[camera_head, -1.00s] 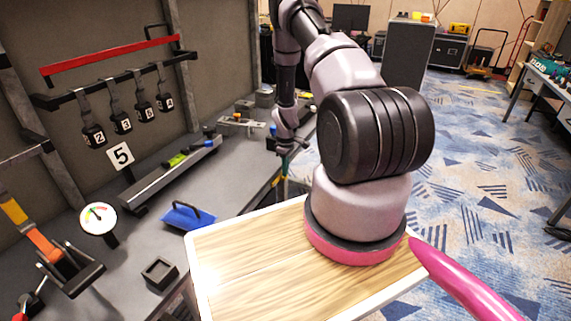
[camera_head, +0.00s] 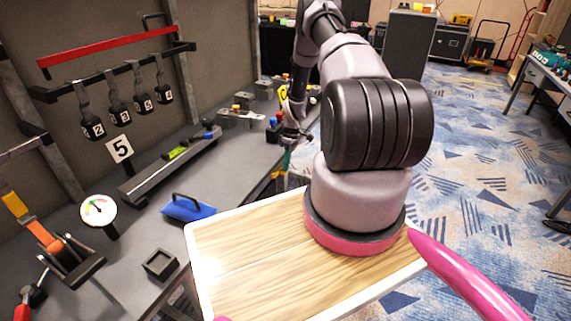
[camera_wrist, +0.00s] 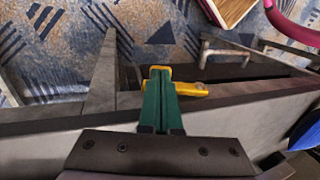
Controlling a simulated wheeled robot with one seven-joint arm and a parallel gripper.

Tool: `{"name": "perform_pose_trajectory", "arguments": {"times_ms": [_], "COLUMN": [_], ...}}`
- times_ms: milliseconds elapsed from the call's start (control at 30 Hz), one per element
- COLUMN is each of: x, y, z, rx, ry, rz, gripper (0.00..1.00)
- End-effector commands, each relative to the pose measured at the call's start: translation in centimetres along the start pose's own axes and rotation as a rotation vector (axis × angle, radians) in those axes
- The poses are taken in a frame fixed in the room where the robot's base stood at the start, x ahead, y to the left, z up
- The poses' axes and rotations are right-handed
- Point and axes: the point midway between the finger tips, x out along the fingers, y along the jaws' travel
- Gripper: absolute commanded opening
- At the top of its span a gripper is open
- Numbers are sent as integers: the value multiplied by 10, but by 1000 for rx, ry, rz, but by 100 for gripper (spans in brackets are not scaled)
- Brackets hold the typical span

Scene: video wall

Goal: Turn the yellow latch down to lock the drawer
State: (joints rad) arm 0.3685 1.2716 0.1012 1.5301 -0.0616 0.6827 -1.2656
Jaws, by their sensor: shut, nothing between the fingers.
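In the wrist view, my gripper (camera_wrist: 160,73) has its green, yellow-tipped fingers together, with nothing between them. The yellow latch (camera_wrist: 190,89) shows just right of the fingers and points sideways to the right in this picture. A pale bar handle (camera_wrist: 224,53) of the drawer lies beyond, above the latch in the picture. In the head view, my gripper (camera_head: 287,158) hangs beside the front edge of the grey bench, its green fingers pointing down.
The grey bench (camera_head: 135,225) carries a blue handled block (camera_head: 187,208), a round gauge (camera_head: 98,209), a small dark tray (camera_head: 160,263) and several red and blue parts. Carpet (camera_head: 470,170) to the right is largely clear.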

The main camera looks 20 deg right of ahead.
Motion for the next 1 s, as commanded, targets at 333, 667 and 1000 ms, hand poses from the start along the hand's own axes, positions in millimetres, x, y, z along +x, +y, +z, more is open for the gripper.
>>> {"name": "perform_pose_trajectory", "arguments": {"times_ms": [333,667,1000], "x": [22,37,43], "y": [8,10,11], "z": [0,0,0], "rx": [-2,-2,-2], "ry": [-2,-1,-2], "rz": [6,7,8], "gripper": [0,0,0]}}
